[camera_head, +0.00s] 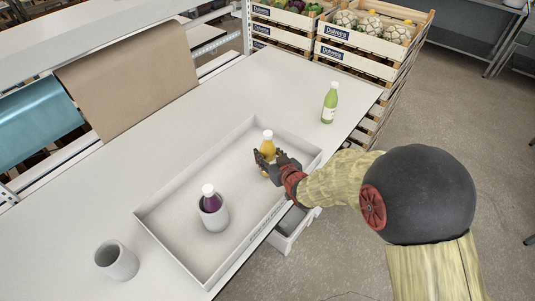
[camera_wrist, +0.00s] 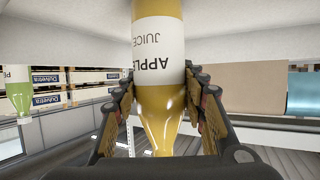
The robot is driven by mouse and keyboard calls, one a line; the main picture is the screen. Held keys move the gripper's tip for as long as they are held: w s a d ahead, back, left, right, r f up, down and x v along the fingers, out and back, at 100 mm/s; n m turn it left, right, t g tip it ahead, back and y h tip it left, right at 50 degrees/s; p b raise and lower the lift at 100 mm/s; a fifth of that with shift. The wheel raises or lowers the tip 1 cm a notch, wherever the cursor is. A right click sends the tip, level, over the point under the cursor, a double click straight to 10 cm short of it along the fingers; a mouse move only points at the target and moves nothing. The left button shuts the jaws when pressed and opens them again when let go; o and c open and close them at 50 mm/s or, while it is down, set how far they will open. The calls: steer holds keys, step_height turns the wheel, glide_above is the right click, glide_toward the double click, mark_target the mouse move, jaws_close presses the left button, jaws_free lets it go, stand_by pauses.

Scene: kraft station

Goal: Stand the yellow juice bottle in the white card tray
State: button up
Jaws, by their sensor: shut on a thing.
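The yellow juice bottle (camera_head: 267,147) is upright, with a white cap, over the far right part of the white card tray (camera_head: 165,205) in the head view. My gripper (camera_head: 272,164) comes from the right and is shut on the bottle's side. In the wrist view the bottle (camera_wrist: 160,75) stands between both fingers (camera_wrist: 162,105), with an "APPLE JUICE" label; its base is out of frame. I cannot tell whether the base touches the tray floor.
A grey cup (camera_head: 214,220) holding a purple bottle (camera_head: 210,201) stands in the tray's near part. An empty grey cup (camera_head: 117,261) is on the table at left. A green bottle (camera_head: 329,103) stands near the table's right edge. The tray's middle is clear.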

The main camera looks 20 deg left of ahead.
mark_target(268, 132)
steer(key=o, duration=1.2)
steer(key=shift+r, duration=0.1)
steer(key=o, duration=0.4)
steer(key=shift+o, duration=0.2)
steer(key=shift+r+p, duration=3.45)
steer(key=shift+r, duration=3)
